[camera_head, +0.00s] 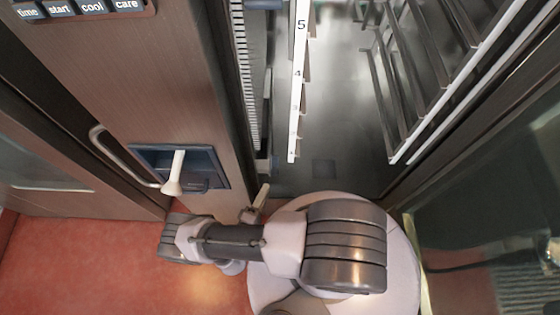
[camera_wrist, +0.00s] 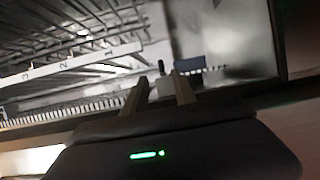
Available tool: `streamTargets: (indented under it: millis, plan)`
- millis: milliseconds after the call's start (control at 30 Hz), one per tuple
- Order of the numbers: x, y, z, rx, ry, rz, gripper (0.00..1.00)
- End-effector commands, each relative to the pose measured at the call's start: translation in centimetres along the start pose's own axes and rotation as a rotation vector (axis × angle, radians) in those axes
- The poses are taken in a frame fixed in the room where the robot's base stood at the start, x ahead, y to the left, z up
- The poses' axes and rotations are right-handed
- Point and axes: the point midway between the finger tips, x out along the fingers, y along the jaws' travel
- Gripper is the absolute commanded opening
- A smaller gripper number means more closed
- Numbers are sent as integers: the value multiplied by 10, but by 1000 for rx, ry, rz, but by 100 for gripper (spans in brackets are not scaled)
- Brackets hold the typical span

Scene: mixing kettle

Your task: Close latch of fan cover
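The fan cover appears as a slotted vertical strip (camera_head: 243,75) along the left side of the open chamber in the head view. It also runs as a toothed edge (camera_wrist: 70,110) across the wrist view. A small blue-grey part (camera_wrist: 190,64), possibly the latch, sits at the strip's end, just beyond my fingertips. My gripper (camera_wrist: 160,77) has its two fingers apart, with a small pale block (camera_wrist: 165,88) seen between them; I cannot tell if they touch it. In the head view a finger of my gripper (camera_head: 262,195) points up at the chamber's lower left, mostly hidden by my wrist.
A numbered white rail (camera_head: 298,75) stands beside the strip. Wire racks (camera_head: 430,70) line the chamber's right side. A panel with a pale handle (camera_head: 174,175) and a curved door handle (camera_head: 115,158) are at the left. The chamber's grey floor (camera_head: 335,125) is clear.

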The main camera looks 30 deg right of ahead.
Motion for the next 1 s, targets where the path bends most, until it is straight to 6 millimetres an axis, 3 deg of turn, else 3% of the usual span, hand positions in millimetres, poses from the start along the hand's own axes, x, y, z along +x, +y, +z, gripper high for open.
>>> streamTargets:
  millis: [33, 200, 500, 900, 1000]
  plan:
    - [16, -2, 3, -1, -10, -1, 33]
    - [60, -3, 2, 1, -9, -2, 33]
    - [114, -2, 1, 2, -4, -3, 33]
    - [124, -1, 0, 3, 0, -3, 33]
    - [124, -1, 0, 3, 0, -3, 13]
